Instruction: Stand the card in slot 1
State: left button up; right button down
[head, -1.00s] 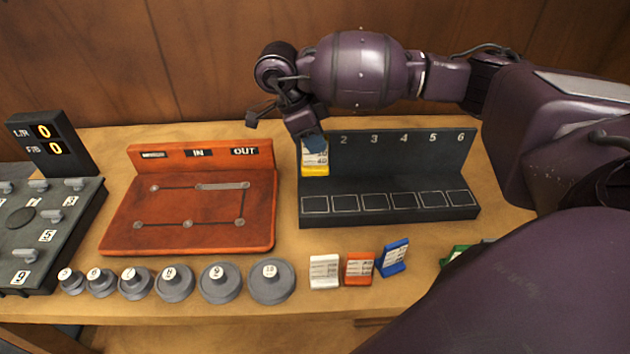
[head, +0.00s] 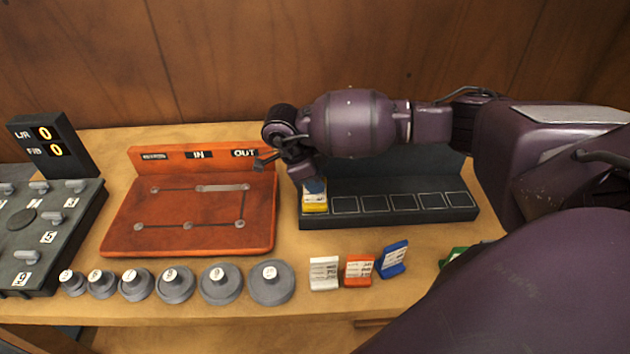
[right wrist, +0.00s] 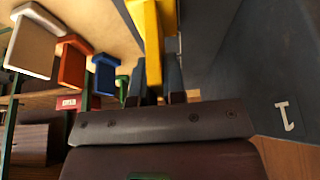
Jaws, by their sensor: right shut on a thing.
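The yellow-based card (head: 315,207) with a white printed face is at the leftmost square of the dark numbered rack (head: 400,217), where slot 1 is. My right gripper (head: 315,186) is shut on its upper part. The card looks upright and its base is at or just above the ledge; I cannot tell if it touches. In the right wrist view the yellow card (right wrist: 153,45) is between the fingers, and the rack's numeral 1 (right wrist: 287,116) shows at the right. My arm hides the other numerals in the head view. My left gripper is not in view.
A white card (head: 324,272), an orange card (head: 359,269) and a tilted blue card (head: 392,258) stand in front of the rack. A green card (head: 452,256) is partly hidden by my arm. A red board (head: 190,215) is left, with several grey weights (head: 221,284) before it.

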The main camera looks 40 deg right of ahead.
jog(key=shift+f, duration=0.15)
jog(key=c, duration=1.2)
grip_release()
jog(key=shift+r, duration=0.2)
jog(key=shift+w+r, duration=0.1)
jog(key=shift+r, duration=0.1)
jog(key=b+v, duration=0.1)
jog(key=v, duration=1)
jog(key=shift+a+r, duration=0.1)
jog(key=shift+r, duration=0.25)
jog(key=shift+f, duration=0.1)
